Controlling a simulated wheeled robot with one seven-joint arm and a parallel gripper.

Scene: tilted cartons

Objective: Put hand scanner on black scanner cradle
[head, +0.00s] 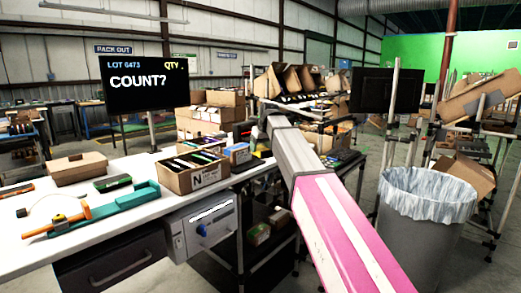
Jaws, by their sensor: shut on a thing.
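My arm, with a pink link and a grey link, reaches from the bottom right to the middle of the head view. My gripper is not visible; it is hidden beyond the far end of the arm, and so is anything it holds. I cannot make out the hand scanner. I cannot pick out the black scanner cradle for certain either. A small dark object (261,153) lies by the right end of the white table (130,222), partly behind my arm, too small to tell.
On the table are an orange tool (57,225), a long teal object (120,208), a dark green-edged item (113,183), a closed carton (76,168), an open carton (192,177) and a blue-white box (238,155). A lined bin (425,225) stands right; a monitor (147,87) stands behind.

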